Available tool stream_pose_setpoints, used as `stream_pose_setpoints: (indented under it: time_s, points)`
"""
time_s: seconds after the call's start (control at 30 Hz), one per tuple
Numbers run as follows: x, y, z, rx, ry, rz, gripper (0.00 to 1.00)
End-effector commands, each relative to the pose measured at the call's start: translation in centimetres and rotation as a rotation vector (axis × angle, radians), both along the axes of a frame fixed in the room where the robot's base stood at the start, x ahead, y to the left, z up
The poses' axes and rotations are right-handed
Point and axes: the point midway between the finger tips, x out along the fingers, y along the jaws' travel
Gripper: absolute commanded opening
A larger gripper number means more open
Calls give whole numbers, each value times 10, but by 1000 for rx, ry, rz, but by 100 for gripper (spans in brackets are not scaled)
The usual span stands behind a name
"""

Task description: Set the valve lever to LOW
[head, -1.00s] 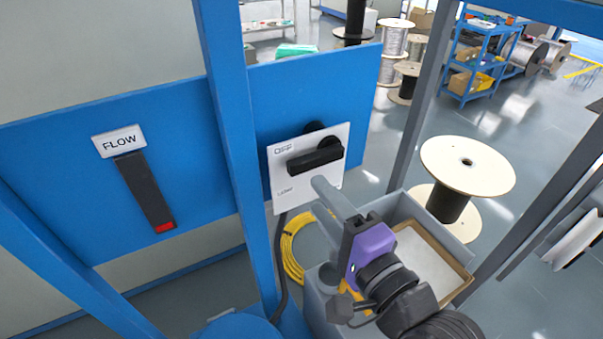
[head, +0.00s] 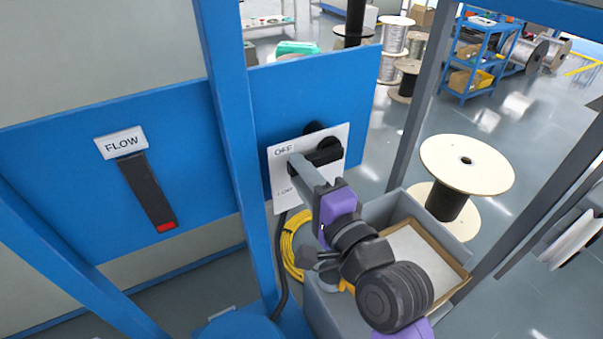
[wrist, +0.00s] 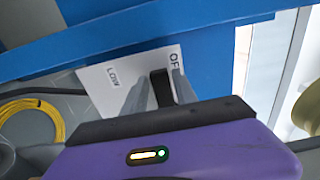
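The valve lever (head: 327,154) is a black bar on a white plate (head: 284,201). Its handle points left toward the OFF label (head: 284,149), and the LOW label (wrist: 112,76) lies at the plate's other corner. My gripper (head: 297,168) reaches the handle's left end, and its fingers hide part of it in the head view. In the wrist view, my gripper's two grey fingers (wrist: 161,88) stand apart on either side of the black handle; firm contact does not show. The FLOW gauge (head: 147,190) is a dark strip, red only at its bottom.
A blue upright post (head: 228,130) stands between gauge and valve. A grey bin with a cardboard box (head: 447,283) sits below my arm. A yellow cable coil (head: 291,245) lies on the floor. A wooden spool (head: 467,165) stands to the right.

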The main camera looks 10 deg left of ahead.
Motion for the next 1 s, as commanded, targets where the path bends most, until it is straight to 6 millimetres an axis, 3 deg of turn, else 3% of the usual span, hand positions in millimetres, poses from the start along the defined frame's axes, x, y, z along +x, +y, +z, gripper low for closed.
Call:
stream_pose_setpoints:
  time_s: [0.03, 0.13, 0.17, 1.0]
  points:
    - [0, 0, 0, 0, 0, 0, 22]
    - [0, 0, 0, 0, 0, 0, 2]
    - [0, 0, 0, 0, 0, 0, 0]
    - [0, -1, 0, -1, 1, -1, 0]
